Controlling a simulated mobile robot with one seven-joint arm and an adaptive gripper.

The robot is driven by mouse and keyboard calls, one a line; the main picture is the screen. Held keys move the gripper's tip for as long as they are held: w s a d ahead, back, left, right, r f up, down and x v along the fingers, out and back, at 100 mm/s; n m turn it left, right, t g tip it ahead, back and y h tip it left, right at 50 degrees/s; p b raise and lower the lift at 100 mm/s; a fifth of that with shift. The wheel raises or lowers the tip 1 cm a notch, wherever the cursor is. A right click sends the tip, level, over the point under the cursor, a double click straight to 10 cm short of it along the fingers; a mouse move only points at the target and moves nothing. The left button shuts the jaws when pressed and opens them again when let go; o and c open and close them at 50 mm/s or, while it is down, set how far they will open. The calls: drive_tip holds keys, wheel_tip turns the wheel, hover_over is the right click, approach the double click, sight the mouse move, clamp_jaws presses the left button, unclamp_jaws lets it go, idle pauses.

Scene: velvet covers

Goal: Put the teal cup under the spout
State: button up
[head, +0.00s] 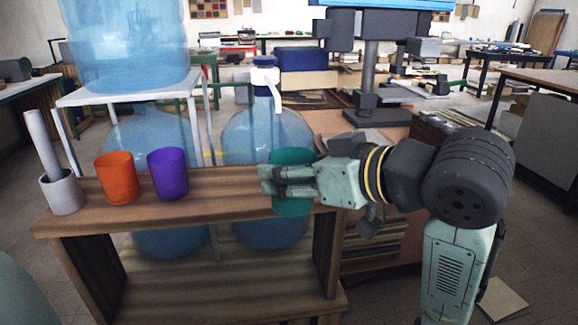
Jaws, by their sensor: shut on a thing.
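The teal cup (292,207) is near the right end of the wooden shelf top. My gripper (272,181) reaches in from the right and is shut on the cup, with its fingers across the cup's middle. The cup looks upright; its rim shows above the fingers and its lower part below them. I cannot tell whether its base touches the shelf. A white spout (272,88) with a blue cap sits on top of a large blue water bottle (262,135), behind and above the cup.
An orange cup (118,178), a purple cup (167,174) and a grey mortar with pestle (62,192) stand on the left of the wooden shelf (220,193). Another water bottle (128,45) stands on a white stand behind. The shelf between the purple and teal cups is clear.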

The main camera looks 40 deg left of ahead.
drive_tip(key=shift+w+a+f+b, duration=0.5)
drive_tip(key=shift+w+a+b, duration=0.1)
drive_tip(key=shift+w+a, duration=0.1)
drive_tip(key=shift+w+a+f+b, duration=0.35)
drive_tip(key=shift+w+a, duration=0.15)
drive_tip(key=shift+a, duration=0.1)
drive_tip(key=shift+w+a+f+b, duration=0.25)
drive_tip(key=shift+w+a+b, duration=0.1)
drive_tip(key=shift+w+a, duration=0.2)
drive_tip(key=shift+w+a+f+b, duration=0.35)
drive_tip(key=shift+w+a, duration=0.1)
drive_tip(key=shift+a, duration=0.2)
drive_tip(key=shift+w+a+f+p, duration=0.2)
drive_tip(key=shift+w+a+p, duration=0.1)
drive_tip(key=shift+w+a, duration=0.8)
drive_tip(key=shift+w+a+f+p, duration=0.15)
drive_tip(key=shift+w+a+p, duration=0.2)
drive_tip(key=shift+w+a, duration=0.75)
drive_tip(key=shift+w+a+f+p, duration=0.25)
drive_tip(key=shift+w+a, duration=0.55)
drive_tip(key=shift+a, duration=0.5)
drive_tip(key=shift+f, duration=0.45)
drive_tip(key=o, duration=1.2)
drive_tip(key=shift+o, duration=0.2)
drive_tip(key=v, duration=1.2)
